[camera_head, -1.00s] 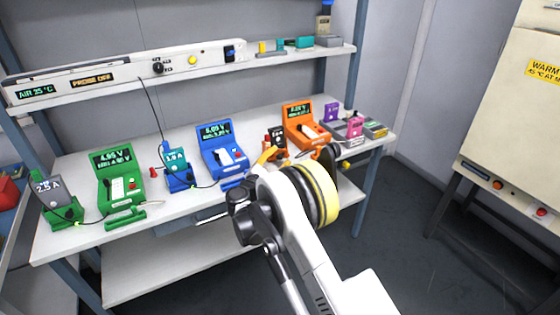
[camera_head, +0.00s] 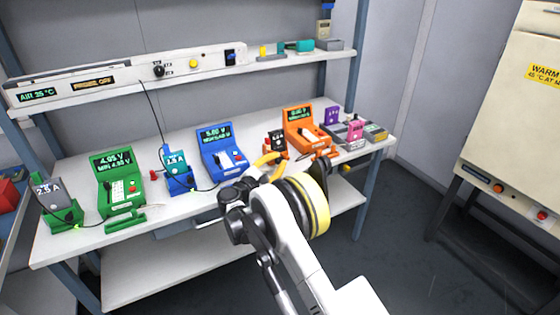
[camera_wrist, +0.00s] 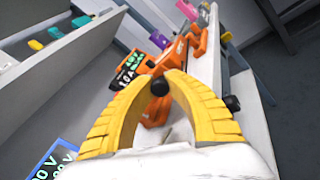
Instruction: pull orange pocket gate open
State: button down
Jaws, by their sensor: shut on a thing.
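The orange station (camera_head: 305,130) with a lit screen stands on the bench, right of centre. A dark cell with white marking (camera_head: 276,141) stands beside it in an orange pocket. My gripper (camera_head: 268,160) has yellow fingers and is just in front of this pocket. In the wrist view, the fingertips (camera_wrist: 168,78) come together at a small dark knob (camera_wrist: 159,87) in front of orange parts (camera_wrist: 155,110). The gripper is shut on what appears to be the orange gate's handle. The gate is mostly hidden by the fingers, so how far it stands open cannot be told.
A blue station (camera_head: 220,150) and a green station (camera_head: 118,185) stand to the left on the bench (camera_head: 180,212). Purple and pink cells (camera_head: 355,130) stand at the right end. A shelf with a control panel (camera_head: 130,75) runs above. A cream cabinet (camera_head: 510,110) stands at far right.

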jog(key=c, duration=1.3)
grip_release()
jog(key=shift+a, duration=0.1)
jog(key=shift+o, duration=0.2)
jog(key=v, duration=1.2)
jog(key=shift+a, duration=0.1)
